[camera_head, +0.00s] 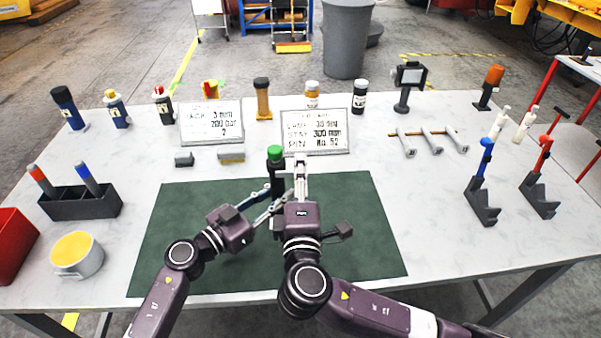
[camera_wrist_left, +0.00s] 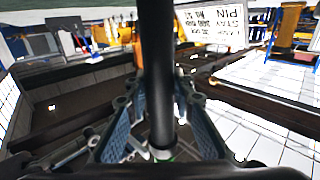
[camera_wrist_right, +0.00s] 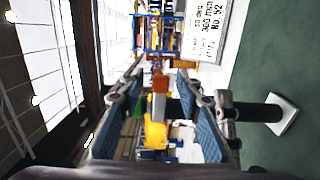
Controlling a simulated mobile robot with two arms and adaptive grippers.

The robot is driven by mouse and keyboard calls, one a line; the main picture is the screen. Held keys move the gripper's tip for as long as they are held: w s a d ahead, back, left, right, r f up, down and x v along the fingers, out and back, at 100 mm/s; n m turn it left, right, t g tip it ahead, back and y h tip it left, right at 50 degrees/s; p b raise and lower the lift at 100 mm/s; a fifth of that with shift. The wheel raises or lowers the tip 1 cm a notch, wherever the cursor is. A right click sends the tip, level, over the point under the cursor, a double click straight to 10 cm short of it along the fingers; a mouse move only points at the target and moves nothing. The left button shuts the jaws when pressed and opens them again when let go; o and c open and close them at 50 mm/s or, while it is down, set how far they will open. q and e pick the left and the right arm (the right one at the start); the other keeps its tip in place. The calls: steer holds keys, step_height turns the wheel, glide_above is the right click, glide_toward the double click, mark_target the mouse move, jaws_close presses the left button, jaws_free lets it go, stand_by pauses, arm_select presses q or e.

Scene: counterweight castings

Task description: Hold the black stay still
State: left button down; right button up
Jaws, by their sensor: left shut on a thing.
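The black stay (camera_head: 278,184) stands upright on the green mat, with a green cap (camera_head: 275,153) on top. My left gripper (camera_head: 277,204) is shut on its lower part, reaching in from the left. In the left wrist view, the dark shaft (camera_wrist_left: 158,75) runs between the finger pads. My right gripper (camera_head: 300,168) is close to the right of the stay, near its upper part. In the right wrist view its fingers (camera_wrist_right: 162,85) are apart, and the stay (camera_wrist_right: 255,112) shows sideways behind them. Whether they touch it is hidden.
The green mat (camera_head: 360,235) is otherwise clear. Two sign plates (camera_head: 315,131) stand behind it, with several bottles farther back. A black holder (camera_head: 80,203) and a yellow-topped pot (camera_head: 78,255) are at left. Blue and red tools on black stands (camera_head: 482,200) are at right.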

steer(key=s+a, duration=0.1)
steer(key=s, duration=1.1)
arm_select(q)
steer(key=c, duration=1.6)
jaws_free()
